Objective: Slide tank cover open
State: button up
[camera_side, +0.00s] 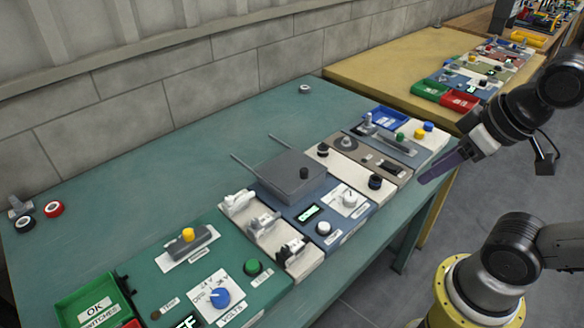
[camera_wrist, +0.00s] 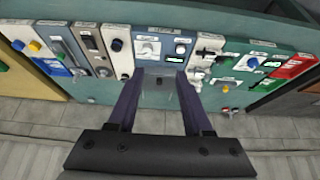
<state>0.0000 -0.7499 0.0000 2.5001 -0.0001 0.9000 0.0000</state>
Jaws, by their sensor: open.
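The tank cover (camera_side: 291,174) is a flat grey lid with a small black knob (camera_side: 304,172) on top. It sits on the blue panel in the middle of the row, with two thin rails (camera_side: 262,148) running out behind it toward the wall. My gripper (camera_side: 424,179) is in the air off the table's front right edge, well to the right of the cover and apart from it. In the wrist view its two purple fingers (camera_wrist: 160,80) are spread apart with nothing held between them.
The blue panel also bears a white dial (camera_side: 350,198) and a white knob (camera_side: 323,228). White levers (camera_side: 262,222) stand left of the cover; a beige panel (camera_side: 356,172) with black knobs lies to its right. The green tabletop (camera_side: 170,175) behind is mostly clear.

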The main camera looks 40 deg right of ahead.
jog(key=shift+o, duration=0.4)
jog(key=w+r+n, duration=0.2)
jog(key=w+r, duration=0.5)
jog(key=n+g, duration=0.1)
jog(key=g, duration=0.5)
send_over(304, 170)
notch_tip(304, 170, down, 10)
notch_tip(304, 170, down, 14)
jog(key=shift+f, duration=0.1)
jog(key=shift+c, duration=0.3)
grip_shut()
